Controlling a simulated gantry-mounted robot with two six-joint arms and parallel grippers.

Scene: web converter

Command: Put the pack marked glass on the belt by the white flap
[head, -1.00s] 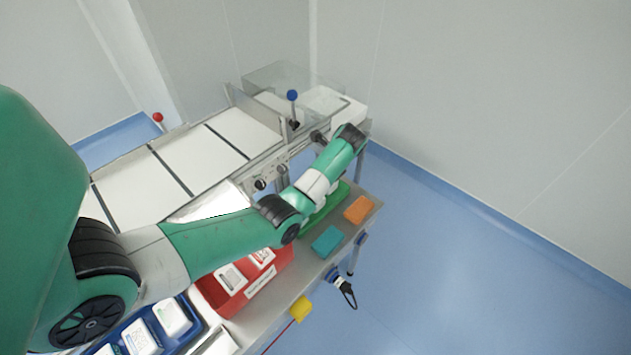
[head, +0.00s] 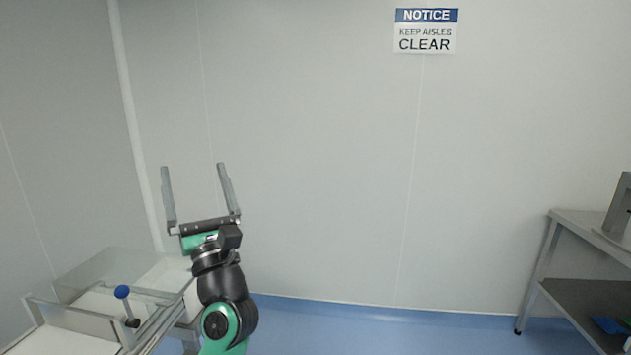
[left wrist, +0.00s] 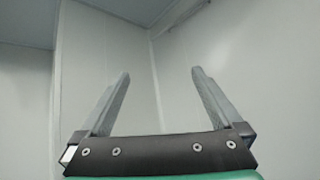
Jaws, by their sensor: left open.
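My left gripper (head: 194,172) is raised in front of the grey wall in the head view, fingers pointing up. It is open and empty. Its two fingers also show in the left wrist view (left wrist: 162,75), apart, with only walls and ceiling between and beyond them. Part of the white belt (head: 70,341) shows at the lower left of the head view, below and left of the gripper. No pack and no white flap can be made out in either current view. My right gripper is not in view.
A blue-knobbed lever (head: 122,292) and a clear guard (head: 110,268) stand at the belt's end. A grey metal table with a lower shelf (head: 590,310) stands at the far right. Open blue floor (head: 400,335) lies between.

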